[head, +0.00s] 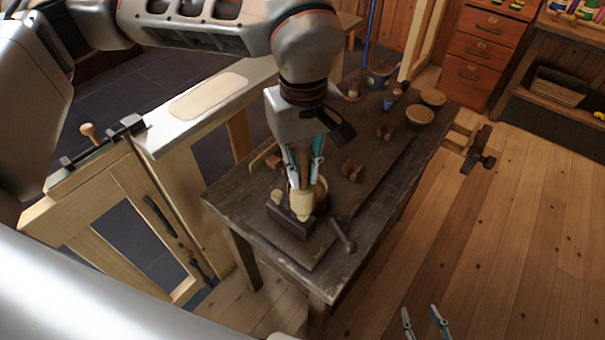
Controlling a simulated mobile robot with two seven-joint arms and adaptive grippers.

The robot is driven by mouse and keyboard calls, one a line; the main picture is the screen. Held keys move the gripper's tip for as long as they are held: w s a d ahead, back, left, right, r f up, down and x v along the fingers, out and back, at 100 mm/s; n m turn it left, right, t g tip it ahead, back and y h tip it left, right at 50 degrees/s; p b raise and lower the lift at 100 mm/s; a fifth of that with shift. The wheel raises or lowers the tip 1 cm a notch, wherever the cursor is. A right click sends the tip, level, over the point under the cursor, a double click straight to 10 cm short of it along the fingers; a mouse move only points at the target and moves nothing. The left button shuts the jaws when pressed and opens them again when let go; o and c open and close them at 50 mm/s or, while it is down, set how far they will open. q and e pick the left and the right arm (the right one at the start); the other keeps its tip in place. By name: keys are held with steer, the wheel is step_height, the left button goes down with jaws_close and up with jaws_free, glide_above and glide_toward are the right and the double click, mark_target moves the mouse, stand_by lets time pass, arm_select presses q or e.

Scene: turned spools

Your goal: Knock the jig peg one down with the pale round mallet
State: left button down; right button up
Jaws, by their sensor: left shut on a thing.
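My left gripper (304,177) points down over the near end of the dark workbench and is shut on the brown handle of the pale round mallet (301,205). The mallet's pale head hangs below the fingers, at or just above a dark block (290,222) that looks like the jig. A small pale peg (277,197) shows just left of the mallet head; I cannot tell which numbered peg it is. The mallet hides part of the block, and contact is unclear. My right gripper (425,322) is at the bottom edge, its fingers apart and empty, off the bench.
The dark workbench (385,190) carries a dark tool with a round end (343,236), small brown wooden pieces (352,172), two bowls (420,115) and a grey pot (379,76). A pale bench (165,137) stands at left. The wooden floor at right is clear.

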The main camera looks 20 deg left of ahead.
mark_target(303, 185)
arm_select(q)
steer(key=shift+r, duration=0.1)
steer(key=shift+f+b, duration=1.4)
steer(key=shift+f, duration=0.75)
steer(key=shift+r, duration=0.1)
arm_select(e)
steer(key=f, duration=0.1)
steer(key=s+f, duration=0.1)
steer(key=f, duration=0.1)
steer(key=shift+f, duration=0.3)
steer(key=shift+w+r, duration=0.1)
steer(key=shift+r, duration=0.2)
arm_select(q)
steer(key=shift+r+p, duration=0.35)
steer(key=shift+r, duration=0.15)
step_height(303, 185, up, 2)
steer(key=shift+r+p, duration=0.2)
steer(key=shift+p, duration=0.5)
arm_select(e)
steer(key=shift+w+r, duration=0.2)
steer(key=shift+r, duration=0.4)
steer(key=shift+w+r, duration=0.15)
steer(key=shift+r, duration=0.45)
steer(key=shift+s+f, duration=0.1)
steer(key=shift+f, duration=0.1)
